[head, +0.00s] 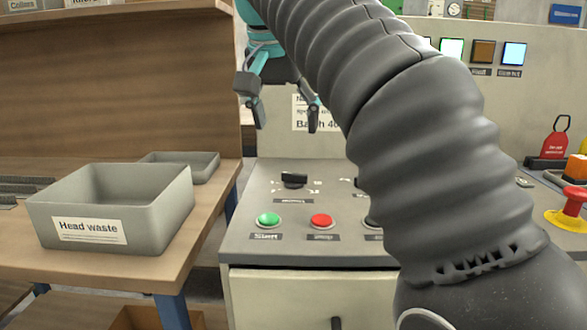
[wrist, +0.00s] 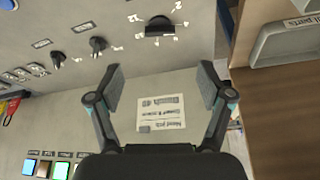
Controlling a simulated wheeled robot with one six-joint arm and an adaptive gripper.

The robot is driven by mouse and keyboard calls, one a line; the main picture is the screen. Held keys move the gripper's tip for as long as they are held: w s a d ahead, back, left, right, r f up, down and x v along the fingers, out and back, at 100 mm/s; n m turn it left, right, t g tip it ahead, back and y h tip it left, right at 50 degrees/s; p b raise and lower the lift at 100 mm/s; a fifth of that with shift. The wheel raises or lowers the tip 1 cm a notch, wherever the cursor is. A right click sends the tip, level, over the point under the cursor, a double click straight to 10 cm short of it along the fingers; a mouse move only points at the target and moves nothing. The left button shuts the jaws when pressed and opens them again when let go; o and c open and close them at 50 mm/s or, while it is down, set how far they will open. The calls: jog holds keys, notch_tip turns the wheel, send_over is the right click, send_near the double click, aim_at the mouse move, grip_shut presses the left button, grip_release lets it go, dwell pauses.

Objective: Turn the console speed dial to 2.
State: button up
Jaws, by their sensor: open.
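A black dial (head: 293,180) sits at the left of the console's sloped top (head: 262,190), with white marks around it. Its label is too small to read, so I cannot tell its setting or confirm it is the speed dial. This larger dial shows at the top of the wrist view (wrist: 158,28), with two smaller black knobs to its left (wrist: 97,44) (wrist: 58,58). My gripper (head: 286,112) hangs open and empty above and behind the dial in the head view. In the wrist view its open fingers (wrist: 160,82) are apart from the dial.
A green button (head: 269,219) and a red button (head: 320,221) sit in front of the dial. A grey head waste bin (head: 110,215) stands on the wooden bench at left. A red-and-yellow emergency stop (head: 570,210) is at far right.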

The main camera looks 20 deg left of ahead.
aim_at(294, 174)
jog(key=b+x, duration=0.1)
jog(key=x, duration=1)
jog(key=shift+w+f, duration=0.1)
jog(key=c, duration=1.2)
